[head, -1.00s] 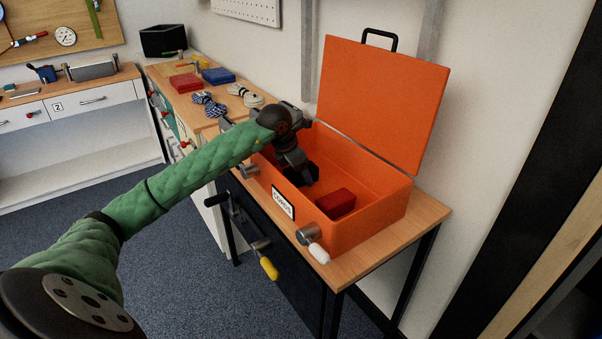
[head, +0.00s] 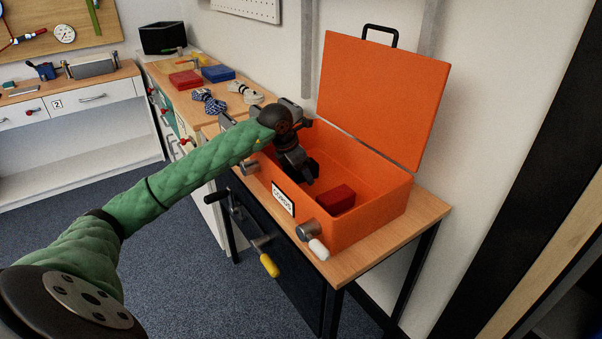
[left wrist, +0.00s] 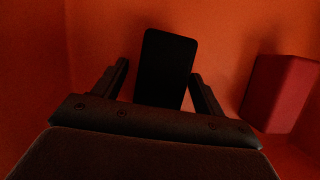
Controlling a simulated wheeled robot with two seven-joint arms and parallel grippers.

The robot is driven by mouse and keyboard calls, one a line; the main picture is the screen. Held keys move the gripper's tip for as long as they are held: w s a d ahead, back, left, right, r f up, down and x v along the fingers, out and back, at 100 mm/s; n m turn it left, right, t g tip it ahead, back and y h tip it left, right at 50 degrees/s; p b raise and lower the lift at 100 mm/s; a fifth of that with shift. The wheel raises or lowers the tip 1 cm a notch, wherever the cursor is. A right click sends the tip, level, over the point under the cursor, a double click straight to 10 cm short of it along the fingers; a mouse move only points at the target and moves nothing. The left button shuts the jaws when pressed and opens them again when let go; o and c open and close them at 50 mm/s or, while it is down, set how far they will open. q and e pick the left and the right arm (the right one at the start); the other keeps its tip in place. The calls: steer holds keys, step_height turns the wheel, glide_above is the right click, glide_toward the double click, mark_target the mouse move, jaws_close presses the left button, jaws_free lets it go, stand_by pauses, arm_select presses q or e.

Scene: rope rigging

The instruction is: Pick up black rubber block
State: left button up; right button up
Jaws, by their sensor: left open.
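The black rubber block (left wrist: 166,62) stands out dark against the orange floor in the left wrist view, lying between and a little beyond my fingers. My left gripper (left wrist: 161,80) is open, with one finger to each side of the block and a gap to each. In the head view my left gripper (head: 308,176) reaches down inside the open orange box (head: 372,212). The black block cannot be told apart from the dark gripper there. My right gripper is not in view.
A red block (head: 335,198) lies in the box to the right of my gripper; it also shows in the left wrist view (left wrist: 279,93). The box's lid (head: 383,100) stands open at the back. Cord bundles (head: 208,101) lie on the bench to the left.

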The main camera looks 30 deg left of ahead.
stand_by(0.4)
arm_select(q)
steer(key=c, duration=1.3)
steer(key=shift+o, duration=0.2)
